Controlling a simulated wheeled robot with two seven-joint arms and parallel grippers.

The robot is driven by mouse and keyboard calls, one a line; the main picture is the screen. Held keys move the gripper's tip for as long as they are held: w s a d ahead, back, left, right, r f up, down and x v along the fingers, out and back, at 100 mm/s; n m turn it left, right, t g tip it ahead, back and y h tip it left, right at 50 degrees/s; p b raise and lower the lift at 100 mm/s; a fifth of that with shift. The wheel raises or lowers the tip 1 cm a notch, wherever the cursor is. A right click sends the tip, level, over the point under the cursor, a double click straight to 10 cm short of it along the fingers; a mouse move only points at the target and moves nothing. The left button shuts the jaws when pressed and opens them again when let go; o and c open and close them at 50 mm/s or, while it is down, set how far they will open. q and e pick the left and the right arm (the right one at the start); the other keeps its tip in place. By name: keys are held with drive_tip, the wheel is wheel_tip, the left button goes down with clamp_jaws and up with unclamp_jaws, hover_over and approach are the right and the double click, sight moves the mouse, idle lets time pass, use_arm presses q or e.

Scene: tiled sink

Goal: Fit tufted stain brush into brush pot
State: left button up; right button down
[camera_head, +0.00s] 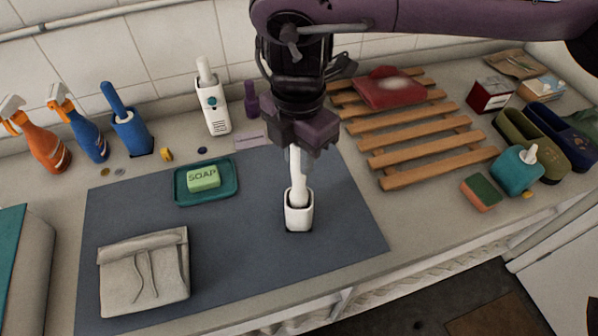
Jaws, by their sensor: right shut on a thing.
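My right gripper (294,150) comes down from the top and is shut on the upper end of a pale brush (297,180), whose handle stands nearly upright. The lower end of the brush goes down into the mouth of a small white brush pot (298,217) on the dark grey mat. The brush's tufted head is hidden, so I cannot tell how deep it sits. My left gripper is not in view.
On the mat (240,250) are a teal soap dish (235,190) with green soap (203,178) and a grey folded bag (144,272). A blue brush in a holder (130,131), a white brush holder (213,104) and a wooden rack (410,145) stand behind. The mat right of the pot is clear.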

sight(299, 172)
drive_tip(key=shift+f+p, duration=0.35)
drive_tip(key=shift+f, duration=2.35)
drive_tip(key=c, duration=1.2)
unclamp_jaws()
drive_tip(key=shift+r, duration=0.35)
wheel_tip(299, 172, up, 11)
drive_tip(key=shift+r+b, duration=0.2)
drive_tip(key=shift+b, duration=0.2)
drive_tip(key=shift+s+f, duration=0.1)
